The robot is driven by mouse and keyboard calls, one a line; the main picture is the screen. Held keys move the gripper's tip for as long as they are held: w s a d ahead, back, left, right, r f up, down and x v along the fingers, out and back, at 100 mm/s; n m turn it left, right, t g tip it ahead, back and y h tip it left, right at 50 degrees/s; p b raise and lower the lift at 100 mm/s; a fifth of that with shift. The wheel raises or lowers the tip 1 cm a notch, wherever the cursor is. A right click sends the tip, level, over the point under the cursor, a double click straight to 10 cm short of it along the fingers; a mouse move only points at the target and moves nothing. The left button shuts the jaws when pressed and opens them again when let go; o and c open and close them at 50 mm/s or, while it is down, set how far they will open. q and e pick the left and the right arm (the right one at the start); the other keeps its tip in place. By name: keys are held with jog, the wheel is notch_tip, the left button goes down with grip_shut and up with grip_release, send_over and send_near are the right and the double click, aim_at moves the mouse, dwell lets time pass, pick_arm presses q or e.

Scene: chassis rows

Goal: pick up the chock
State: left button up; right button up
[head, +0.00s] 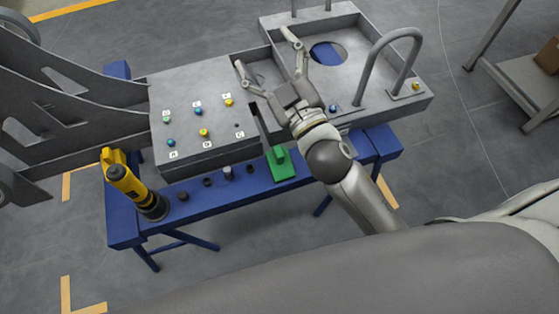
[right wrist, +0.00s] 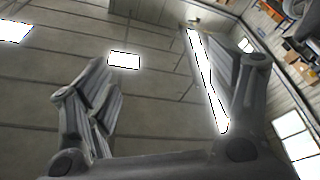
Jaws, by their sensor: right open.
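A green block (head: 283,168) with an upright part, which looks like the chock, sits on the blue bench's front ledge, against the front of the grey chassis. My right gripper (head: 263,49) is open and empty in the head view. Its fingers are spread above the chassis's middle compartment, beyond the green block. My right forearm passes just right of the block. The right wrist view shows the open fingers (right wrist: 150,50) with nothing between them, against the hall's wall and lights; the block is not in that view. My left gripper is not in view.
The grey chassis (head: 180,88) carries several coloured studs with letter labels. A tall loop handle (head: 362,75) rises at its right. A yellow and black tool (head: 128,185) stands on the blue bench (head: 205,221) at left, near several dark pegs. A cart (head: 530,85) stands at far right.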

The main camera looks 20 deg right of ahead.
jog(key=s+a+r+n+g+y, duration=0.2)
jog(key=a+r+n+y, duration=0.1)
jog(key=a+n+y, duration=0.35)
jog(key=s+a+r+n+g+y, duration=0.2)
jog(key=a+r+n+g+y, duration=0.15)
jog(key=a+n+y, duration=0.35)
jog(key=s+a+f+n+g+y, duration=0.2)
jog(key=s+a+n+g+y, duration=0.25)
jog(key=n+g, duration=0.5)
jog(key=n+g+h, duration=0.5)
jog(key=h, duration=1.6)
send_over(279, 152)
jog(key=f, duration=2.3)
jog(key=shift+s+a+f, duration=0.1)
jog(key=shift+s+f, duration=0.1)
jog(key=shift+f, duration=0.1)
jog(key=shift+h, duration=0.3)
jog(key=f, duration=0.4)
jog(key=shift+d+f, duration=0.15)
jog(key=shift+d, duration=0.2)
jog(key=f, duration=0.6)
jog(key=shift+w+a+f, duration=0.15)
jog(key=shift+a+f, duration=0.05)
jog(key=shift+a, duration=0.05)
